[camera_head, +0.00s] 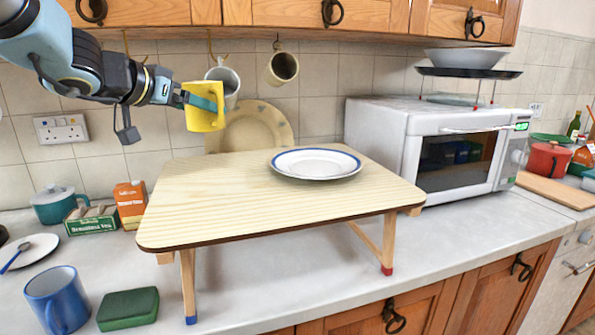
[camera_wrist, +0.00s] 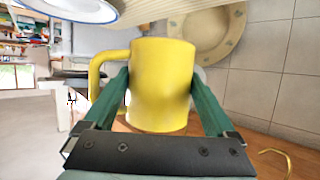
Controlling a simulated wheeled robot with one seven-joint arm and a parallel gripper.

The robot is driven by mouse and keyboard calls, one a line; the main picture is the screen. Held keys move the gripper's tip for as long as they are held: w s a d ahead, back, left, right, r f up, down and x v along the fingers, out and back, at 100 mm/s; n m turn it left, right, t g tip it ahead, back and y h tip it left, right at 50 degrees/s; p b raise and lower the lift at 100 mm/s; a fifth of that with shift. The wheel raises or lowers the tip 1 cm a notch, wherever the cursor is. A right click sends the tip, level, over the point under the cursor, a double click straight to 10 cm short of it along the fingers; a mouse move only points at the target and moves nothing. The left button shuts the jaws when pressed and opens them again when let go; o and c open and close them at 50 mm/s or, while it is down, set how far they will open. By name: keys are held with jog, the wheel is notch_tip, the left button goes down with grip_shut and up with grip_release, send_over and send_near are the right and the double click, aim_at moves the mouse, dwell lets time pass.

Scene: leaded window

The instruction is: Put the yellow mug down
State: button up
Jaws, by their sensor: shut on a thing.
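The yellow mug (camera_head: 204,116) is held in the air above the back left of the small wooden table (camera_head: 215,205), in front of the tiled wall. My gripper (camera_head: 205,103) is shut on the mug, with its green fingers around the mug's sides. In the wrist view the mug (camera_wrist: 162,85) sits between the two fingers of my gripper (camera_wrist: 160,100), and its handle points left. A white plate with a blue rim (camera_head: 316,163) lies on the table; the table's left and front parts are bare.
Two mugs (camera_head: 226,78) (camera_head: 282,68) hang from hooks under the cupboards, close to my gripper. A large cream plate (camera_head: 262,126) leans on the wall behind the table. A microwave (camera_head: 440,145) stands right of the table.

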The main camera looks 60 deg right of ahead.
aim_at(195, 131)
jog(key=shift+s+d, duration=0.1)
jog(key=shift+s, duration=0.05)
notch_tip(195, 131, down, 5)
jog(key=shift+f+b, duration=0.15)
jog(key=shift+b, duration=0.9)
jog(key=shift+f+b, duration=0.5)
jog(key=shift+f, duration=1.7)
jog(key=shift+f, duration=0.1)
jog(key=shift+f, duration=0.15)
jog(key=o, duration=1.4)
